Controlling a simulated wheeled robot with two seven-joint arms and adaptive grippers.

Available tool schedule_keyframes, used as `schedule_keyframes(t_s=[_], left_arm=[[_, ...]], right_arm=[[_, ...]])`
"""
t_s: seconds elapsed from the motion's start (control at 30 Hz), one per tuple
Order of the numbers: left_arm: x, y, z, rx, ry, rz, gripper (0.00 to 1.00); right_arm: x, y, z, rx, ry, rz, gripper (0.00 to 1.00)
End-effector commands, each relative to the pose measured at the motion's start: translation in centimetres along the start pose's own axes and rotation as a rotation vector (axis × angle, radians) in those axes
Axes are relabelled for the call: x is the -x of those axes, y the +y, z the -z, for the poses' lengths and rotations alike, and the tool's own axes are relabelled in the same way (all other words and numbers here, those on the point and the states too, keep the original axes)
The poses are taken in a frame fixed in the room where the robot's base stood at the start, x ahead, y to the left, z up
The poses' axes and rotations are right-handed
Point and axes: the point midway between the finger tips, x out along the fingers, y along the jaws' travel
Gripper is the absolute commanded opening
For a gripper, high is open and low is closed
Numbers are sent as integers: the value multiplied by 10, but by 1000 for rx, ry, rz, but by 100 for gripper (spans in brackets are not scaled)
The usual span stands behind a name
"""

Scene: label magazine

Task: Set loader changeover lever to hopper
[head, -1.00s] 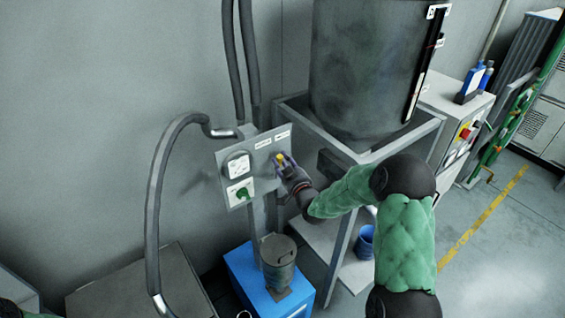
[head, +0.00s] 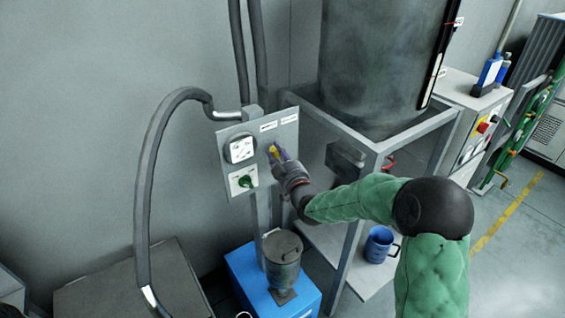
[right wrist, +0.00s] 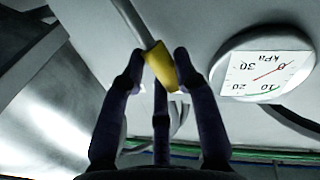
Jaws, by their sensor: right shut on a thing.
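The grey loader panel (head: 285,135) stands in front of the wall, with two small white labels along its top that I cannot read. The changeover lever (head: 275,152) has a yellow grip and sits on the panel's right part. In the right wrist view its yellow grip (right wrist: 162,68) is at the end of a pale rod, between the dark fingers. My right gripper (head: 278,157) is shut on the yellow grip; it also shows in the right wrist view (right wrist: 158,72). My left gripper is not in view.
A pressure gauge (head: 240,149) and a green knob (head: 247,181) are on the panel's left. A grey hopper (head: 380,60) stands in a frame (head: 440,118) to the right. Below are a blue box (head: 245,270) with a grey canister (head: 283,255) and a blue mug (head: 378,245).

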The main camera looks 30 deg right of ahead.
Motion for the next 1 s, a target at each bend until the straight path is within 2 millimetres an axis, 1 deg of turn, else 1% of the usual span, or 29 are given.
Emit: schedule_keyframes(t_s=[0.03, 0.1, 0.23, 0.4, 0.6, 1.0], left_arm=[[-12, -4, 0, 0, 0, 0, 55], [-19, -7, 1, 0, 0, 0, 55], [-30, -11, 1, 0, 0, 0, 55], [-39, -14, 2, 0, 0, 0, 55], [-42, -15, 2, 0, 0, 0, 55], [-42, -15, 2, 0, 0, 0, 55]], right_arm=[[1, -6, -4, 25, 8, 1, 0], [2, -9, -4, 59, 14, 2, 0], [3, -14, -4, 113, 24, 3, 0], [3, -18, -3, 160, 31, 3, 0], [4, -19, -2, 184, 35, 3, 0], [4, -20, -2, 191, 36, 5, 0]])
